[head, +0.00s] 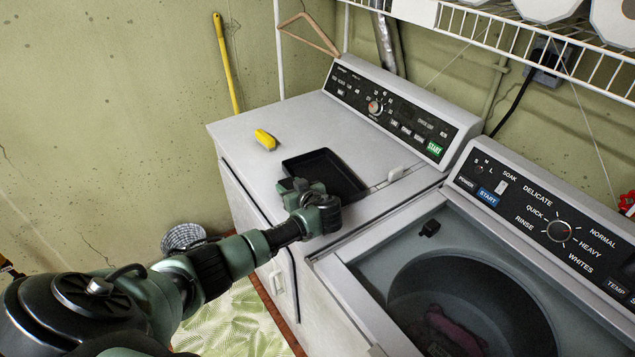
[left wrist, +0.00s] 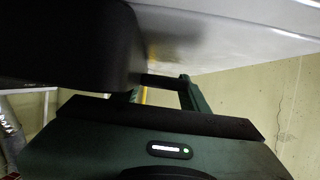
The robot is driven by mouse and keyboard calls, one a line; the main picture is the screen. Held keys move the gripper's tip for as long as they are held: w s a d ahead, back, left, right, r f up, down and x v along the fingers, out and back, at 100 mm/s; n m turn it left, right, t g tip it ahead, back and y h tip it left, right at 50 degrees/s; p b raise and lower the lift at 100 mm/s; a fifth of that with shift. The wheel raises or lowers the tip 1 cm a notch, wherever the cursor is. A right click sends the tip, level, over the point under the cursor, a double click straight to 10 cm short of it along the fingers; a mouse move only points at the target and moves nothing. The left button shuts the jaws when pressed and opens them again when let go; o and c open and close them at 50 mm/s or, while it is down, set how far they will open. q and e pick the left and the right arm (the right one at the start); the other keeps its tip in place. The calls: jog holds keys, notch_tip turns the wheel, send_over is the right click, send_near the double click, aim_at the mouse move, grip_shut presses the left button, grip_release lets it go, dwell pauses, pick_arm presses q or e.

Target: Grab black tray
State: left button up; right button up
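The black tray (head: 330,170) is a shallow rectangular tray lying flat on top of the left white machine (head: 240,133). My left gripper (head: 297,186) is at the tray's near left edge and covers part of its near side. My right gripper is not in view.
A yellow object (head: 265,139) lies on the machine left of the tray. The right machine's open tub (head: 470,300) holds a dark reddish cloth. A wire shelf (head: 545,38) hangs above. A striped basket (head: 183,237) stands on the floor beside the left machine.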

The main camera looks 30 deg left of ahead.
pick_arm(q)
grip_shut()
